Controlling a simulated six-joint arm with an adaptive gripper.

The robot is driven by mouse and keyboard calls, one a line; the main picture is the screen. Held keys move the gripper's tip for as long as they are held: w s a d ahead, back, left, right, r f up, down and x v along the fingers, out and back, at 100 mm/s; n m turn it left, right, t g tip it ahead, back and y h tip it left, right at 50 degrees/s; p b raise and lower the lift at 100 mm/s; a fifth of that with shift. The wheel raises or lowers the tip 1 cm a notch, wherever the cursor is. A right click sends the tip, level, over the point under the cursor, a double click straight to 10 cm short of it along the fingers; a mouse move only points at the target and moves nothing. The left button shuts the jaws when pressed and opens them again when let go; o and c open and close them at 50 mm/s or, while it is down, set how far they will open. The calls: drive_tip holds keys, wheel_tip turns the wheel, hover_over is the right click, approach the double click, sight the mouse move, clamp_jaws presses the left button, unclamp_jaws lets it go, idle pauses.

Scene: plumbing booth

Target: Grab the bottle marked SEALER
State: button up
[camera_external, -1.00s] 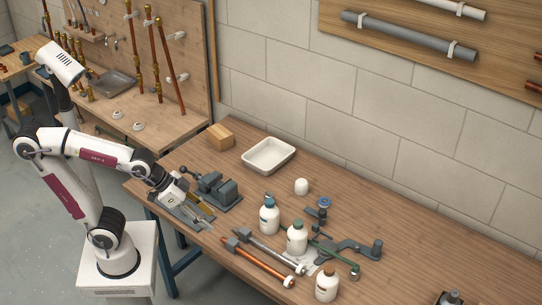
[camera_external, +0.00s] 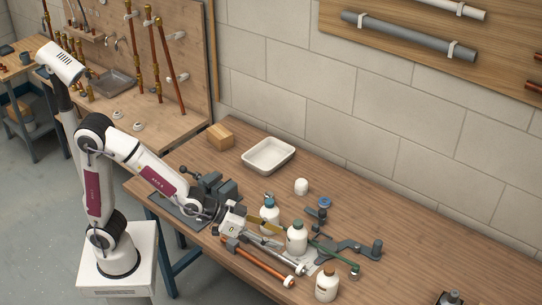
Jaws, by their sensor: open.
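Three white bottles stand upright on the wooden bench: a blue-capped bottle (camera_external: 269,222), a green-capped bottle (camera_external: 297,241) and a brown-capped bottle (camera_external: 327,287). Their labels are too small to read, so I cannot tell which is marked SEALER. My gripper (camera_external: 279,236) is open and low over the bench, with its fingers pointing right toward the green-capped bottle. The fingertips are close to that bottle's left side; I cannot tell whether they touch it. One finger passes in front of the lower part of the blue-capped bottle.
A copper pipe tool (camera_external: 262,264) lies in front of my gripper. A grey wrench (camera_external: 352,248) and a blue-handled valve (camera_external: 323,209) are right of the bottles. A small white jar (camera_external: 301,187), white tray (camera_external: 268,153) and wood block (camera_external: 220,136) stand behind. The bench's right side is mostly clear.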

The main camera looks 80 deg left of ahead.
drive_tip(key=w+d+f+t, duration=0.3)
drive_tip(key=w+d+f, duration=0.15)
drive_tip(key=w, duration=0.25)
drive_tip(key=t+y, duration=0.2)
drive_tip(key=t, duration=0.1)
approach(330, 268)
drive_tip(key=shift+w+d+f, duration=0.2)
drive_tip(key=shift+w+f, duration=0.05)
drive_tip(key=shift+w, duration=0.25)
drive_tip(key=shift+w+d+f, duration=0.2)
drive_tip(key=shift+w, duration=0.3)
drive_tip(key=shift+w, duration=0.1)
drive_tip(key=shift+w, duration=1.25)
drive_tip(key=shift+w, duration=0.1)
drive_tip(key=shift+w+a, duration=0.2)
drive_tip(key=shift+w, duration=0.5)
drive_tip(key=shift+w+a, duration=0.15)
drive_tip(key=shift+w, duration=1.65)
